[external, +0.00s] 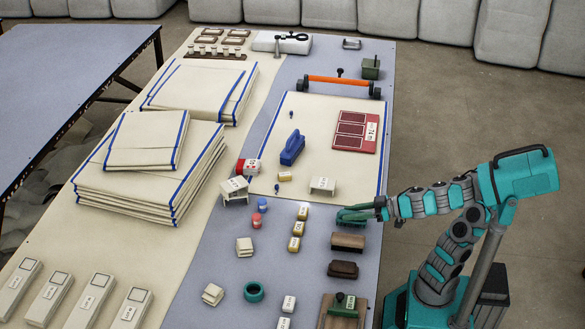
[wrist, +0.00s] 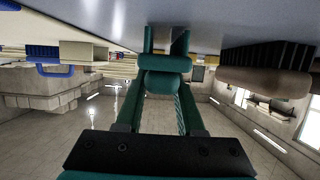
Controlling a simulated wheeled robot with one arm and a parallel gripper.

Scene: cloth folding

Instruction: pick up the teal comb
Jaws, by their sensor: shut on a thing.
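My gripper (external: 358,213) is low over the right edge of the grey-blue strip of the table, reaching in from the right. In the wrist view my gripper (wrist: 164,62) is shut on a teal piece, the teal comb (wrist: 166,64), held between the fingers close to the table top. In the external view, comb and fingers are the same teal and hard to tell apart. I cannot tell whether the comb touches the table. Its teeth are not clearly visible.
A brown brush (external: 348,242) lies just in front of my gripper, with a darker one (external: 343,269) beyond it. A small white stand (external: 323,184) is behind. Small labelled blocks (external: 298,229) stand to the left. A blue-handled tool (external: 292,148) rests on the cream cloth (external: 325,105).

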